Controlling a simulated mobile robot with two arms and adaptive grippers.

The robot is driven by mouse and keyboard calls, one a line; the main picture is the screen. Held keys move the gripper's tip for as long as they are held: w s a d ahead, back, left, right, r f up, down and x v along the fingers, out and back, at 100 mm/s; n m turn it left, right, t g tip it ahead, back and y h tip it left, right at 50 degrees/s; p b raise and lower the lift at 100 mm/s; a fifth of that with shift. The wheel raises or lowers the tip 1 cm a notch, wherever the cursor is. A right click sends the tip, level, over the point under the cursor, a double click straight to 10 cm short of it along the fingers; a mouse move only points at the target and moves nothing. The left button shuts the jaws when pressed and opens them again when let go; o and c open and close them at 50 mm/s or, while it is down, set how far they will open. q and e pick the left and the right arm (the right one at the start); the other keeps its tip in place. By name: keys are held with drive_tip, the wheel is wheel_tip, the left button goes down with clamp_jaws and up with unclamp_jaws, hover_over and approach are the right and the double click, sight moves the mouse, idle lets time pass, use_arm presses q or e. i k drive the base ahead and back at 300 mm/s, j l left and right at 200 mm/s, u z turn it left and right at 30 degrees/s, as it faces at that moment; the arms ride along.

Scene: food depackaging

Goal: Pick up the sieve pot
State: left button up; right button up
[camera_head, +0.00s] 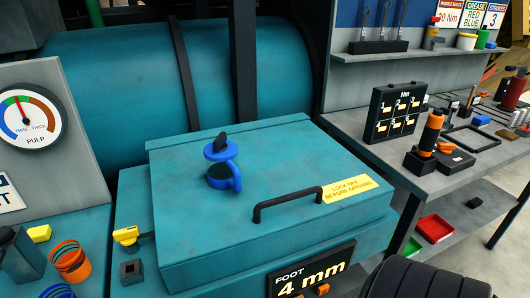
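I cannot pick out a sieve pot with certainty. A small blue fitting (223,176) stands on the teal box lid (290,220); it has a ring-like lower part, a blue disc above and a black piece on top. I cannot tell whether it is a pot. Neither of my grippers shows in the head view.
A black handle (287,203) crosses the lid. A grey bench (345,122) at right bears a black Nm rack (395,113) and an orange-and-black tool (431,131). A red tray (434,229) sits lower. A black ribbed form (425,281) fills the lower right.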

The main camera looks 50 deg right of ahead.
sight(223, 173)
drive_tip(key=z, duration=1.2)
drive_tip(key=j, duration=0.25)
drive_tip(key=k+j, duration=0.1)
drive_tip(key=j, duration=0.2)
drive_tip(key=k+u, duration=0.05)
